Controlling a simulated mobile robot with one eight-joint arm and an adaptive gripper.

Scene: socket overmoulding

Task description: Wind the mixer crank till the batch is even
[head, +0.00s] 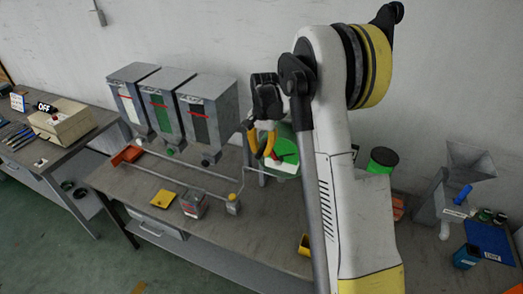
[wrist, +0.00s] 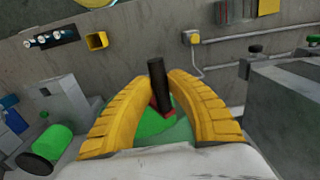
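The mixer is a green round tub (head: 285,165) on the bench in the head view, partly behind my arm. Its green top (wrist: 146,134) also shows in the wrist view, below and between my fingers. The crank has a red arm (head: 286,158) and an upright black handle (wrist: 158,82). My gripper (wrist: 160,80) has two yellow fingers closed around that handle, one on each side, with little or no gap. In the head view my gripper (head: 262,152) is at the tub's left edge. The batch inside the tub cannot be seen.
Three hoppers (head: 168,88) stand left of the mixer, with a pipe rail (head: 190,182) before them. A green cylinder (head: 382,160) and a grey funnel machine (head: 462,168) are to the right. A yellow square (head: 163,198) and grey container (head: 193,206) lie in front.

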